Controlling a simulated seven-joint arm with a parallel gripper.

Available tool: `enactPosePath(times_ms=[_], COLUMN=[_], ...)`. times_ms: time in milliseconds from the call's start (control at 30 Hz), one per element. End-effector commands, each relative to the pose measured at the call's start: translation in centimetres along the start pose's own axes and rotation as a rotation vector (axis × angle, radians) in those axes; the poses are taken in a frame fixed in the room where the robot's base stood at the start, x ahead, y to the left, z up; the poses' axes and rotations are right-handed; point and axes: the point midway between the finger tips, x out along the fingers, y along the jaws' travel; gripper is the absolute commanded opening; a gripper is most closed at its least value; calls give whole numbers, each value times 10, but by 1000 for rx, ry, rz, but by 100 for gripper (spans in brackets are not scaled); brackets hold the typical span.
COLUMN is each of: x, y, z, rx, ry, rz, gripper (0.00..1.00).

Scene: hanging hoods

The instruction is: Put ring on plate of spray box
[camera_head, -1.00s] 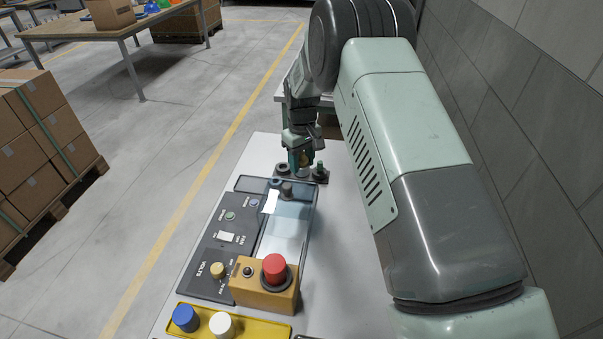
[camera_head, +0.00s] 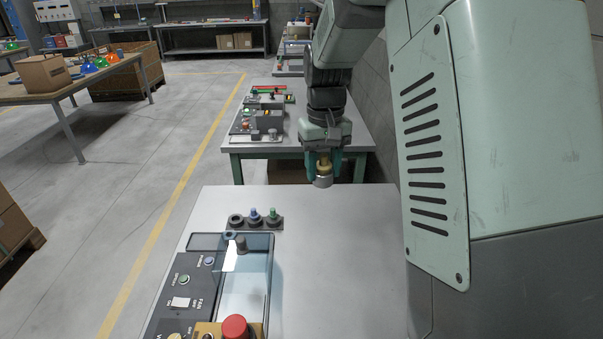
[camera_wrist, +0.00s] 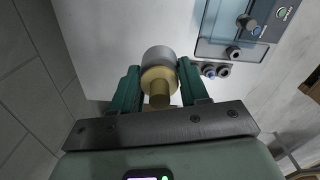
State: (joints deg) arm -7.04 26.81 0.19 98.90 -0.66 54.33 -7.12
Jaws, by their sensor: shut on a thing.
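My gripper (camera_head: 324,172) is shut on a round brass-and-grey piece (camera_wrist: 158,62), with a brass stem towards my palm and a wider grey end pointing away. The piece also shows below the fingers in the head view (camera_head: 323,181). It hangs in the air by the far edge of the near table (camera_head: 340,235). I cannot tell whether this piece is the ring. A grey box with a yellow plate (camera_head: 266,113) stands on the far table, left of my gripper; I cannot tell whether it is the spray box.
A dark holder (camera_head: 257,225) on the near table has an empty round seat and blue and green plungers. A control panel (camera_head: 185,295) with a clear cover (camera_head: 245,285) and red button (camera_head: 235,327) stands nearer. The near table's right side is clear.

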Motion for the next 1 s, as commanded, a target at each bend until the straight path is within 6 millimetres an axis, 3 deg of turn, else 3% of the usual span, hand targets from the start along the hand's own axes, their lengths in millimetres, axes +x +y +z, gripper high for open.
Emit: enactPosePath(times_ms=[200, 367, 667, 1000], x=[-15, -15, 15, 65], y=[11, 8, -23, -78], z=[28, 44, 51, 49], rx=[68, 78, -44, -279], ry=[1, -1, -4, -5], rz=[1, 3, 14, 23], gripper=[13, 13, 13, 13])
